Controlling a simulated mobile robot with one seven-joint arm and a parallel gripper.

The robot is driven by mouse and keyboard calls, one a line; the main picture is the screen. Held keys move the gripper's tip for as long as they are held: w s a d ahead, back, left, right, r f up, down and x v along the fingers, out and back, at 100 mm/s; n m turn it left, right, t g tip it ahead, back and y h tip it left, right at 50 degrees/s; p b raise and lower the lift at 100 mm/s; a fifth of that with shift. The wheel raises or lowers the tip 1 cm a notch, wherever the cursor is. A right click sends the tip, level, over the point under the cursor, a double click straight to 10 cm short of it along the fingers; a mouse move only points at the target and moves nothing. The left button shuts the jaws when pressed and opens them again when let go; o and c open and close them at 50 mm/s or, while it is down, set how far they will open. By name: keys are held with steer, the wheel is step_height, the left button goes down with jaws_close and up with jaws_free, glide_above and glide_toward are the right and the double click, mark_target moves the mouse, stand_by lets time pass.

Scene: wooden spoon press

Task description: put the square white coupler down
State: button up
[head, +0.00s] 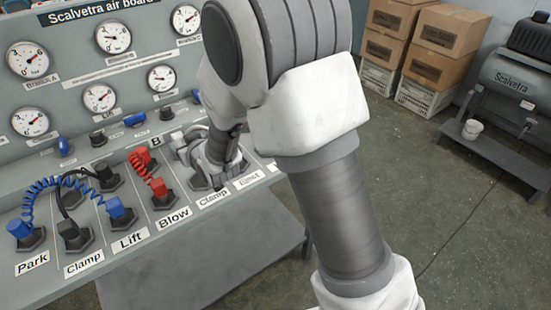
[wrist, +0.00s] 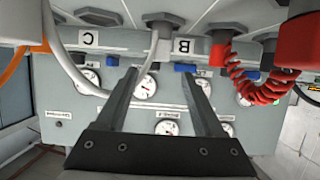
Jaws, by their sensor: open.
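My gripper (wrist: 160,80) is open, its two dark fingers reaching toward the air board with nothing clamped between them. In the head view my gripper (head: 222,155) is low over the right part of the console, by the rear Clamp and Eject labels, and my arm hides part of it. A pale block (wrist: 22,22), probably the square white coupler, stands at the upper left of the wrist view, outside the fingers. A white hose (wrist: 75,82) loops behind the left finger. A small white end (head: 178,139) shows beside my gripper in the head view; which coupler it belongs to is unclear.
Red couplers with a coiled red hose (head: 145,170) stand at Blow, left of my gripper. Blue couplers (head: 122,212) and a black one stand further left. An orange hose (wrist: 14,60) shows at the wrist view's left edge. Boxes (head: 440,40) stand behind on the floor.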

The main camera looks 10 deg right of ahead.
steer(key=s+d+r+m+g+h, duration=0.1)
steer(key=s+d+r+h, duration=0.1)
steer(key=s+d+r, duration=0.4)
steer(key=s+d+r+m+g+h, duration=0.1)
steer(key=s+d+r, duration=0.1)
steer(key=d+r, duration=0.45)
steer(key=s+d+m+g+h, duration=0.1)
steer(key=s+d, duration=0.3)
steer(key=s, duration=0.3)
steer(key=s+d+m+g, duration=0.1)
steer(key=s+d, duration=0.3)
steer(key=s, duration=0.4)
steer(key=s+d+r+m+g+h, duration=0.1)
steer(key=s+d+g, duration=0.1)
steer(key=s+d, duration=0.3)
steer(key=shift+s+g+h, duration=0.3)
steer(key=shift+s, duration=0.95)
steer(key=shift+r, duration=0.1)
step_height(320, 180, up, 14)
steer(key=p, duration=1.3)
steer(key=shift+f+p, duration=0.25)
steer(key=shift+p, duration=0.05)
